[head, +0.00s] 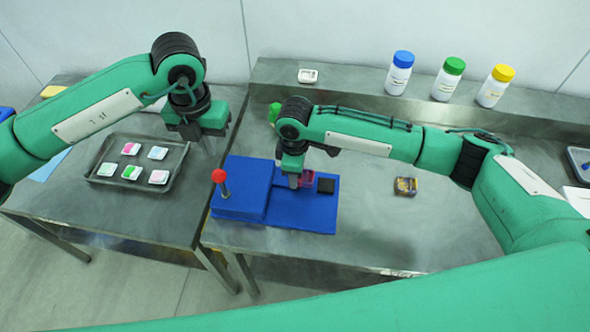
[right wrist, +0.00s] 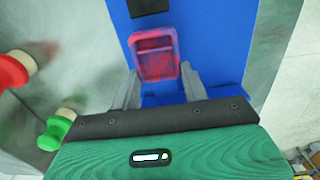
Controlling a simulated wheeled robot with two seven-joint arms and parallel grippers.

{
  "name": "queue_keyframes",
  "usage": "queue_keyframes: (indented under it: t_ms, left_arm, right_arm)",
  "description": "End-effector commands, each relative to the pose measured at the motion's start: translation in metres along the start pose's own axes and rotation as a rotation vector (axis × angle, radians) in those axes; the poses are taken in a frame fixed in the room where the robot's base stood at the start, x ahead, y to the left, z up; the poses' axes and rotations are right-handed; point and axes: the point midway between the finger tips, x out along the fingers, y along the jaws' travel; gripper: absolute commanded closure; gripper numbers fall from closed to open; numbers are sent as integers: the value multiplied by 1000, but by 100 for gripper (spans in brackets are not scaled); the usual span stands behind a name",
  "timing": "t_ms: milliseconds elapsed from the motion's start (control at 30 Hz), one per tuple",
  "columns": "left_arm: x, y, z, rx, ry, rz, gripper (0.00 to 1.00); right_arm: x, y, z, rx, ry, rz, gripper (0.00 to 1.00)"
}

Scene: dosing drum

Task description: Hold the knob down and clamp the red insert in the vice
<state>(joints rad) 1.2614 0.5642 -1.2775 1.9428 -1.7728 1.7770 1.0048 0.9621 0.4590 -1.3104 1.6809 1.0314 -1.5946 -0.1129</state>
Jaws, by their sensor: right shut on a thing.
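The blue vice (head: 260,200) stands near the front left of the right-hand table. A red ball knob (head: 218,176) on a metal post rises from its left end. My right gripper (head: 293,182) is over the vice, shut on the red insert (head: 308,179). In the right wrist view the red insert (right wrist: 155,53) lies between the two fingertips, above blue surface; whether it touches that surface I cannot tell. My left gripper (head: 208,145) points down, apart from the knob and up to its left in the picture. Its fingers overlap, so its opening is unclear.
A black block (head: 326,185) sits on the blue base, right of the insert. A tray (head: 175,190) with several small pieces is on the left table. Three capped bottles (head: 447,80) stand on the back ledge. A small dark-and-yellow item (head: 405,186) lies right of the vice.

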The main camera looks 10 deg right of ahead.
Motion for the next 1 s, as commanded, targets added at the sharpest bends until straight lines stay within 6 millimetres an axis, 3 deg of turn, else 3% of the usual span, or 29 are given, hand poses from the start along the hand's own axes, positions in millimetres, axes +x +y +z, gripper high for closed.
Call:
queue_keyframes:
  t_ms: [300, 767, 1000]
  left_arm:
    - [17, 0, 0, -1, 1, -1, 100]
    - [22, 0, 0, 0, 1, 0, 100]
    - [34, 0, 0, -1, 3, 0, 100]
  right_arm:
    - [0, 0, 0, 0, 0, 0, 77]
    - [0, 0, 0, 0, 0, 0, 77]
    - [0, 0, 0, 0, 0, 0, 77]
